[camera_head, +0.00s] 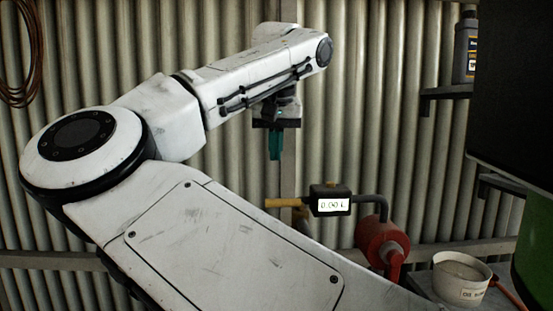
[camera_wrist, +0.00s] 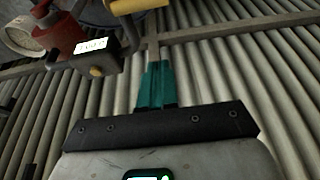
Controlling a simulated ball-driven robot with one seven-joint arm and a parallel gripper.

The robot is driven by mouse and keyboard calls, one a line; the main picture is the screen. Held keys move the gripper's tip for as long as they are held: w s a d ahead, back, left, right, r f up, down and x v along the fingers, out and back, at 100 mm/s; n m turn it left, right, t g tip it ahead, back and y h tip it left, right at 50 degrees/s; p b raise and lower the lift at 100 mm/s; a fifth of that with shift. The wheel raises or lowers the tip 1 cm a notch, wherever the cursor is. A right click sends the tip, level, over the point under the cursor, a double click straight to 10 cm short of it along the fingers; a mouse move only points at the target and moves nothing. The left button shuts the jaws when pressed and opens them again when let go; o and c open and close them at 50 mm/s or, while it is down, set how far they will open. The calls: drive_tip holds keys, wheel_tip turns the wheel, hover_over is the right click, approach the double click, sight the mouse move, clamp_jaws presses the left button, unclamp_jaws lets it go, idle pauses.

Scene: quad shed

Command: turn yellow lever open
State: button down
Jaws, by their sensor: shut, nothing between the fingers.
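The yellow lever (camera_head: 283,203) lies roughly level at the left of a black meter (camera_head: 331,201) whose lit display seems to read 0.00 L. My gripper (camera_head: 275,156) points down with its teal fingers shut and empty. In the head view it hangs above the lever, with a visible gap. In the wrist view the fingertips (camera_wrist: 157,66) are near the bottom of the picture's middle, and the yellow lever (camera_wrist: 136,5) is cut off at the top edge. The meter also shows there (camera_wrist: 92,47). The lever's joint is partly hidden in the head view behind my arm.
A dark pipe (camera_head: 374,199) joins the meter to a red pump (camera_head: 382,240). A white bucket (camera_head: 461,268) stands at the right. A dark bottle (camera_head: 466,47) sits on a shelf (camera_head: 446,92). The corrugated wall (camera_head: 420,150) with its rails stands close behind.

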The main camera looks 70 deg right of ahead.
sight(283, 204)
wheel_tip(283, 204, down, 9)
drive_tip(key=p, duration=0.3)
drive_tip(key=shift+s+a+r, duration=0.2)
drive_tip(key=shift+s+a, duration=0.05)
drive_tip(key=shift+a, duration=0.2)
